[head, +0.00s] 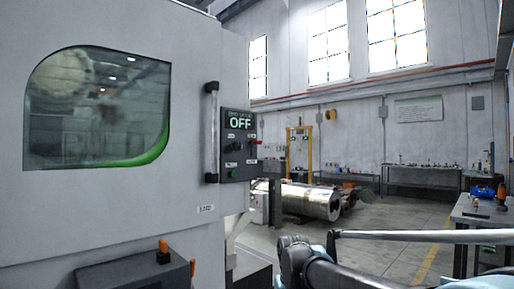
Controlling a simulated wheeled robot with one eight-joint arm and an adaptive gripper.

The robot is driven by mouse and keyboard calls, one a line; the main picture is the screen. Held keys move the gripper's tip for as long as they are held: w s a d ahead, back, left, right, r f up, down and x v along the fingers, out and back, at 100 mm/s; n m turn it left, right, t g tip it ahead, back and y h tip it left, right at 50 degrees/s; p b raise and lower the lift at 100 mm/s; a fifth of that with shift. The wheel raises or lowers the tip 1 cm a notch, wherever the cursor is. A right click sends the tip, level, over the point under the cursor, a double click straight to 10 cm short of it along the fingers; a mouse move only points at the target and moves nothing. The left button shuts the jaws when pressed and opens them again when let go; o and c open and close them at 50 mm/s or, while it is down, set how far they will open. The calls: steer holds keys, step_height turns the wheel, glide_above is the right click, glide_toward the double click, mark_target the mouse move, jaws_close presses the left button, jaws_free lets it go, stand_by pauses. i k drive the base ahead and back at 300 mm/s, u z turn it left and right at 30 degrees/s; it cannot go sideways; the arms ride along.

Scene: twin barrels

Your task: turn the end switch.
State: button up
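A dark control panel (238,146) is on the right end of the grey machine's front. Its display (240,120) reads OFF in green. Below it are a dark knob (236,146), a red control (256,142) sticking out at the right edge, and a green button (233,173). I cannot tell which of these is the end switch; the small labels are unreadable. Dark and light-blue parts of my arm show at the bottom right, apart from the panel in the picture. I cannot make out my gripper's fingers.
The grey machine (110,205) fills the left, with a green-edged window (95,110) and a vertical handle (211,132). A dark box (135,275) with orange-topped parts juts out below. Metal cylinders (310,200) lie behind. A workbench (485,212) stands right. Open floor lies between.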

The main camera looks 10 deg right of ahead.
mark_target(236, 146)
steer(key=z, duration=1.95)
steer(key=k, duration=0.5)
steer(key=u, duration=1.95)
